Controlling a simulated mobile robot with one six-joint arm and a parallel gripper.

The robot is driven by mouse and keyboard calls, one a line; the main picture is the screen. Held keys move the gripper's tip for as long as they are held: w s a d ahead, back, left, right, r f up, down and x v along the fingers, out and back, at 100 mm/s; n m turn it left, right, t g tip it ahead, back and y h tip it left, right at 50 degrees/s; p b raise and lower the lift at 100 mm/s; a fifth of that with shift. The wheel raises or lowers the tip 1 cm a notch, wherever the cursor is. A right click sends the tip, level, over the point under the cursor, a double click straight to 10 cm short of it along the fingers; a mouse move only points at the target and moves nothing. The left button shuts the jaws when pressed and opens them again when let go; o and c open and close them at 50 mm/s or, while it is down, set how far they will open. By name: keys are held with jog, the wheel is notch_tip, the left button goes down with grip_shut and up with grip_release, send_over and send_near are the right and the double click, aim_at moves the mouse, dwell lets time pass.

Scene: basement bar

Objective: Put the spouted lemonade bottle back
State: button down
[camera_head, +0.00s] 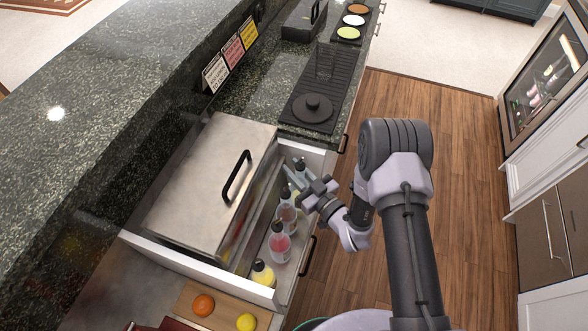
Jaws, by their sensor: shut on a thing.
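My gripper (293,177) reaches down over the far end of a narrow rail beside the steel bin. It is shut on a bottle with a dark spout (300,165). The gripper hides much of this bottle, and a pale yellow part shows just below the fingers. The bottle looks roughly upright, at the far end of the row. I cannot tell whether its base touches the rail floor. The rail (294,268) also holds two bottles with pinkish-red contents, one nearer (280,244) and one farther (287,217), and a yellow bottle (263,274) at the near end.
A steel bin lid (210,185) with a black handle lies left of the rail. A wooden board (222,317) holds an orange (203,305) and a lemon (246,322). The wooden floor (460,150) at right is clear.

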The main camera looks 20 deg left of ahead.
jog(key=shift+f, duration=0.2)
jog(key=c, duration=1.2)
grip_release()
jog(key=shift+c, duration=0.2)
jog(key=shift+r, duration=0.1)
